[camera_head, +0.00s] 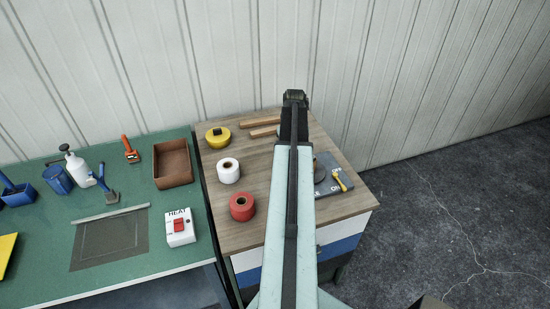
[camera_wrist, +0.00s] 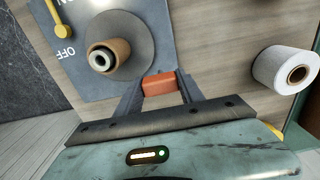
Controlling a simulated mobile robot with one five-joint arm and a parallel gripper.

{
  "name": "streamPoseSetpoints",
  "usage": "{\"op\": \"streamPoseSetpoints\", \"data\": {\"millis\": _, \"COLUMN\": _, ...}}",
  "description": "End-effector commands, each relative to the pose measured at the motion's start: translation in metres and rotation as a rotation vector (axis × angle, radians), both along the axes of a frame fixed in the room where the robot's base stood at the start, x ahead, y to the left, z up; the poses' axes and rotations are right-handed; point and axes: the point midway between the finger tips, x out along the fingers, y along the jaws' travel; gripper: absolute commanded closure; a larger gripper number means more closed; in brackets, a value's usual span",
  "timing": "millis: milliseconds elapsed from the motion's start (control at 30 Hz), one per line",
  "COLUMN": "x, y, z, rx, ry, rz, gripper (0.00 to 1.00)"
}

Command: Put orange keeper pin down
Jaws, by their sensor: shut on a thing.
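The orange keeper pin (camera_wrist: 159,84) shows in the wrist view as a short orange block between my two dark fingers. My gripper (camera_wrist: 157,80) is shut on it, over the wooden-topped cabinet. In the head view my gripper (camera_head: 295,97) is seen from behind at the back of the cabinet top, and the pin is hidden by my arm. In the wrist view, a grey plate (camera_wrist: 85,80) marked OFF carries a round disc with a brown and pale hub (camera_wrist: 104,57) just ahead and left of the pin. I cannot tell how high the pin is.
White (camera_head: 228,171), red (camera_head: 242,207) and yellow (camera_head: 217,137) rolls line the left of the wooden top (camera_head: 262,160). Wooden sticks (camera_head: 262,125) lie at the back. A yellow lever (camera_head: 342,181) sits on the plate. The green bench (camera_head: 130,210) holds a brown tray (camera_head: 173,163) and HEAT switch box (camera_head: 180,227).

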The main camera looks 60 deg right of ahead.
Motion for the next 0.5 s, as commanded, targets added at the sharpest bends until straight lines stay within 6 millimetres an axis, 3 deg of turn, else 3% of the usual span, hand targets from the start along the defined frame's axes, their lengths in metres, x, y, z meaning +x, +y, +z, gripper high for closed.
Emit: {"op": "streamPoseSetpoints", "data": {"millis": 500, "x": 0.093, "y": -0.100, "z": -0.013, "rx": 0.000, "ry": 0.000, "rz": 0.000, "gripper": 0.94}}
